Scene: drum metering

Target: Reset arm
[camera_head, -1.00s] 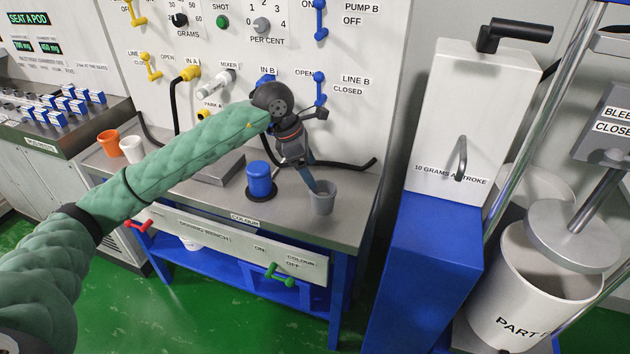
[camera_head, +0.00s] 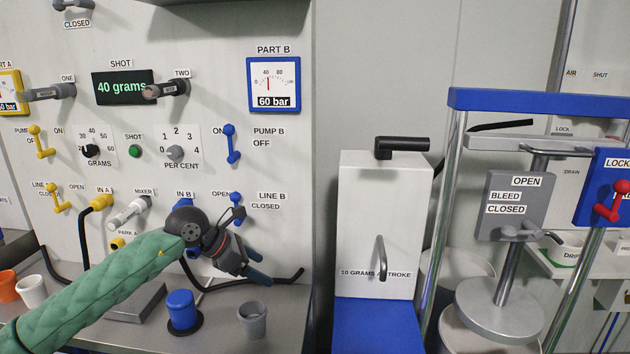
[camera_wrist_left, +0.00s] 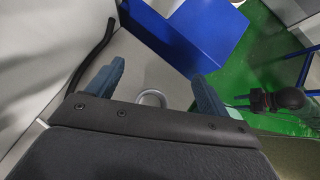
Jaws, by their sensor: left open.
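My left gripper (camera_head: 256,279) hangs over the bench near the white panel, at the end of my green-sleeved left arm. It is open and empty, with its fingers pointing right and down. In the left wrist view its two blue-grey fingers (camera_wrist_left: 152,88) stand apart with nothing gripped between them. A grey cup (camera_head: 252,320) stands upright on the bench below the gripper. Its rim also shows between the fingers in the left wrist view (camera_wrist_left: 152,98), apart from them.
A blue cylinder (camera_head: 182,310) stands on the bench left of the grey cup. A white cup (camera_head: 32,291) and an orange cup (camera_head: 7,283) stand further left. A black hose (camera_head: 275,279) passes behind the gripper. A white dispenser box (camera_head: 379,225) stands right of the bench.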

